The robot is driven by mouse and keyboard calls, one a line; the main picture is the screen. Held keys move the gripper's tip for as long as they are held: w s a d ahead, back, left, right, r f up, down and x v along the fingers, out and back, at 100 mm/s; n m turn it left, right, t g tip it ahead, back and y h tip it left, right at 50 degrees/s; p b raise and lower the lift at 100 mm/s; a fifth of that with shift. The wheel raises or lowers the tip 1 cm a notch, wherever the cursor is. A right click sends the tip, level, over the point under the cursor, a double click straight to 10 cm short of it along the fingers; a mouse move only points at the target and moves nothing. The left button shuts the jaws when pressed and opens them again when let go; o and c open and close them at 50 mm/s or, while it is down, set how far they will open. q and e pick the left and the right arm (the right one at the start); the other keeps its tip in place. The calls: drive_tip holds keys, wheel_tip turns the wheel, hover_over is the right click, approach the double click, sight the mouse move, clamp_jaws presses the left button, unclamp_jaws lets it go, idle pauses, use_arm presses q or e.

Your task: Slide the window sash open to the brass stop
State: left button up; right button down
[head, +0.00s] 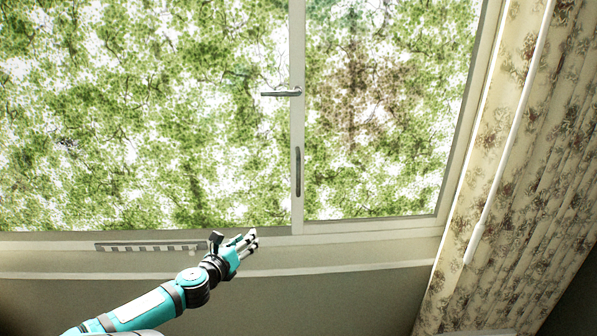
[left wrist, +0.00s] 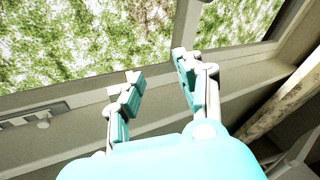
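The window sash (head: 298,120) shows as a pale upright frame member between two glass panes. A grey lever latch (head: 281,93) sticks out to the left on it, and a dark upright pull handle (head: 299,172) sits lower down. My left gripper (head: 248,240) is in front of the sill, below and left of the pull handle, apart from it. In the left wrist view my left gripper (left wrist: 158,72) has its two fingers spread with nothing between them. I cannot make out a brass stop. My right gripper is not in view.
A notched grey strip (head: 150,248) lies along the sill left of my gripper; part of it also shows in the left wrist view (left wrist: 35,115). A patterned curtain (head: 520,170) with a pale rod (head: 515,130) hangs at the right. The sill (head: 350,250) right of my gripper is clear.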

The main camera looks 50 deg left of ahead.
sight(297, 178)
use_arm(q)
drive_tip(key=w+d+r+m+t+h, duration=0.1)
drive_tip(key=w+d+r+m+t, duration=0.15)
drive_tip(key=r, duration=0.35)
drive_tip(key=w+d+r+m+t+h, duration=0.1)
drive_tip(key=d+r+m, duration=0.2)
drive_tip(key=r, duration=0.3)
drive_tip(key=shift+g, duration=0.25)
drive_tip(key=p+x, duration=0.1)
drive_tip(key=x, duration=0.4)
drive_tip(key=p+x, duration=0.1)
drive_tip(key=x, duration=1)
drive_tip(key=shift+s+a+r+p, duration=0.2)
drive_tip(key=shift+a+p, duration=0.1)
drive_tip(key=shift+p, duration=0.1)
drive_tip(key=shift+x, duration=0.85)
drive_tip(key=shift+f, duration=0.1)
drive_tip(key=shift+c, duration=0.4)
clamp_jaws()
drive_tip(key=shift+w+f, duration=0.1)
drive_tip(key=shift+f, duration=0.05)
